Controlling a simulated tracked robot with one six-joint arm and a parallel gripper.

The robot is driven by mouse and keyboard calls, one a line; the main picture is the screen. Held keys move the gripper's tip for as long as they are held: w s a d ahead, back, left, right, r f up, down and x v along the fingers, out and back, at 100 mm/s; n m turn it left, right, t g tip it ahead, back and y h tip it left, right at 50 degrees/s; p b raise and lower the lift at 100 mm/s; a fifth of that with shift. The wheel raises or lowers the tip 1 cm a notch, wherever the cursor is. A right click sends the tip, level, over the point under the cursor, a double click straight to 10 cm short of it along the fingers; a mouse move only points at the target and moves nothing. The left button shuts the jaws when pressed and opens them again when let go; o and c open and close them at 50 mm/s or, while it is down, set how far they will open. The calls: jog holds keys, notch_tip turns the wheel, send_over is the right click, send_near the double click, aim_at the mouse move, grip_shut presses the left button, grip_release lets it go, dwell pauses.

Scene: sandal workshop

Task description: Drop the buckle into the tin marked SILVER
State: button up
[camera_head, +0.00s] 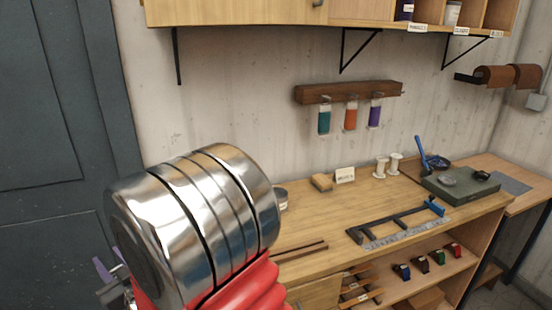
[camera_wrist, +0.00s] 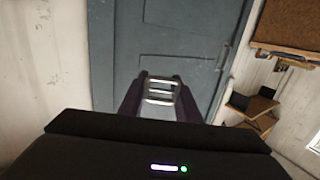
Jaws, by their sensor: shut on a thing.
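My gripper (camera_wrist: 160,82) is shut on a silver, frame-shaped buckle (camera_wrist: 160,97), which shows between its dark purple fingers in the wrist view. Behind it there is a grey-blue panelled door, and no tin is near it. In the head view my gripper shows only in part at the lower left, behind my metal and red arm. A small round tin (camera_head: 281,196) stands on the workbench, partly hidden by my arm. I cannot read any SILVER mark on it.
Coloured tags hang from a wall rail (camera_head: 348,92). Cabinets (camera_head: 240,12) overhang the bench.

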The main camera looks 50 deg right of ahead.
jog(key=w+d+r+m+h, duration=0.15)
jog(key=w+d, duration=0.25)
jog(key=d, duration=1.1)
jog(key=w+d+r+m+h, duration=0.1)
jog(key=w+d+r+h, duration=0.2)
jog(key=d, duration=1.2)
jog(key=s+d+m+h, duration=0.1)
jog(key=s+d, duration=0.2)
jog(key=d, duration=0.7)
jog(key=s+d+r+m+g+h, duration=0.1)
jog(key=s+d, duration=0.3)
jog(key=d, duration=0.6)
jog(key=s+d+r+m+g+h, duration=0.1)
jog(key=s+d, duration=0.3)
jog(key=d, duration=0.6)
jog(key=shift+s+d+r+h, duration=0.15)
jog(key=shift+d+r+h, duration=0.1)
jog(key=shift+h, duration=0.3)
jog(key=shift+a+m, duration=0.1)
jog(key=shift+m, duration=0.25)
notch_tip(320, 180, down, 6)
